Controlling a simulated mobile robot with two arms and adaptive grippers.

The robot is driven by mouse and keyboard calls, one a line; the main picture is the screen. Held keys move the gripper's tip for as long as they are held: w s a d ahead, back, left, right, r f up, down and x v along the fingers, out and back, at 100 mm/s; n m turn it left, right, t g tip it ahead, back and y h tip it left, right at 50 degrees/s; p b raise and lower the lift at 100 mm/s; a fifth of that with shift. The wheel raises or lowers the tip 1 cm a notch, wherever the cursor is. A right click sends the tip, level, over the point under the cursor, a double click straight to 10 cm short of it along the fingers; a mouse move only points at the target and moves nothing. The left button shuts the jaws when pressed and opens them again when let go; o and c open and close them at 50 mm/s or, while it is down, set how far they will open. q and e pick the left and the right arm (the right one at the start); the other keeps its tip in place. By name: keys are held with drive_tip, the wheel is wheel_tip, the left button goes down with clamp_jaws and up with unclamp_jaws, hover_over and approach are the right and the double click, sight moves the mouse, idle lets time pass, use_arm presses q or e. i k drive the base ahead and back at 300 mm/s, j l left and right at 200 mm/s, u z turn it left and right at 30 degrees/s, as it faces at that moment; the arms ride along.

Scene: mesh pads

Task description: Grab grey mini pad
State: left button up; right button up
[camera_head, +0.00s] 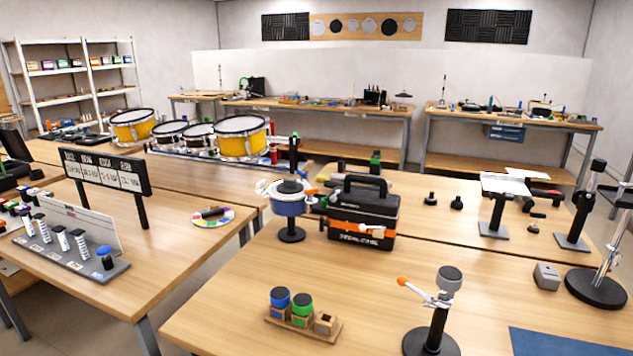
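A small grey round pad (449,278) sits on top of a black stand (432,338) near the front of the near table. A white arm with an orange-tipped lever (413,287) joins the stand just below it. I take this as the grey mini pad. A wooden holder (312,330) to its left carries a blue-topped pad (280,297) and a green-topped pad (302,304), and its right-hand place shows no coloured pad. Neither of my grippers is in view.
A small grey block (547,276) and a blue mat (570,343) lie to the right. A black toolbox (361,214) and a blue drum on a stand (290,203) stand behind. Bare tabletop (375,285) lies between holder and toolbox.

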sight(448, 278)
drive_tip(key=i+l+z, duration=0.1)
drive_tip(key=z, duration=0.9)
